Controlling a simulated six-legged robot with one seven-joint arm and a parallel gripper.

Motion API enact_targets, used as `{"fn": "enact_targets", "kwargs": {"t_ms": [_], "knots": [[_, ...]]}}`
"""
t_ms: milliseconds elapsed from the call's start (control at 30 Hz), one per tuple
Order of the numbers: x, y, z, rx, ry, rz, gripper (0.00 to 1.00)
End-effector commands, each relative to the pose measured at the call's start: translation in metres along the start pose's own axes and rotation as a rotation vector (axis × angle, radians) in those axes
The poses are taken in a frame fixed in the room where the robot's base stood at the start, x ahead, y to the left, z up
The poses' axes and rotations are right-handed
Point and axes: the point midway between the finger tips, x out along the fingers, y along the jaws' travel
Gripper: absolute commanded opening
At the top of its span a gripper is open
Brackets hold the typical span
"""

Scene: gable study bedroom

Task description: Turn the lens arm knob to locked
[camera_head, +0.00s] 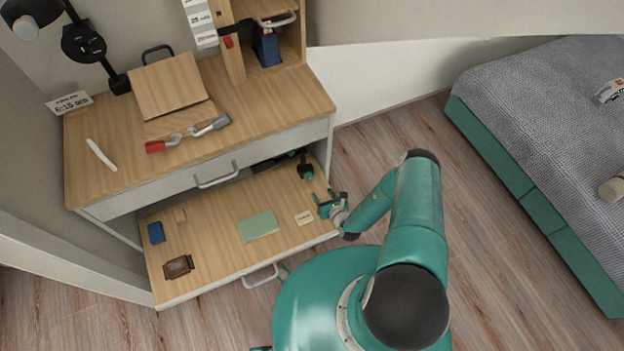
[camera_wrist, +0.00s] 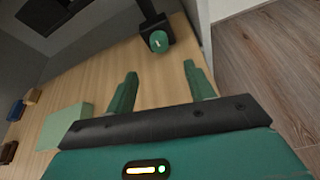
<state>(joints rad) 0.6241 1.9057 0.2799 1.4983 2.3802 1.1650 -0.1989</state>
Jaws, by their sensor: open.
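A round green knob (camera_wrist: 158,42) with a small pale mark on its face sits at the end of a black arm (camera_wrist: 147,10) in the wrist view. In the head view, the knob (camera_head: 308,176) is small, at the right back of the pulled-out drawer. I take it to be the lens arm knob; no locked label is readable. My gripper (camera_wrist: 160,70) is open and empty, with the knob ahead of its fingers and apart from them. In the head view, my gripper (camera_head: 330,200) is near the drawer's right edge.
The drawer (camera_head: 207,227) holds a green pad (camera_head: 259,226), a pale note (camera_head: 304,217), a blue item (camera_head: 156,233) and a brown item (camera_head: 178,266). The desktop (camera_head: 255,100) overhangs the drawer's back. A bed (camera_head: 550,110) stands right; open floor (camera_head: 480,240) lies between.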

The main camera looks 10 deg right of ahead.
Motion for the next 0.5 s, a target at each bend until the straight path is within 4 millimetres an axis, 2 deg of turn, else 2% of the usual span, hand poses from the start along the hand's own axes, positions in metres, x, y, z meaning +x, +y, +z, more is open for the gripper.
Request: {"fn": "enact_targets", "kwargs": {"t_ms": [300, 500], "knots": [[0.064, 0.0, 0.001, -0.004, -0.001, 0.004, 0.53], [0.095, -0.001, 0.001, -0.003, 0.0, 0.003, 0.53]]}}
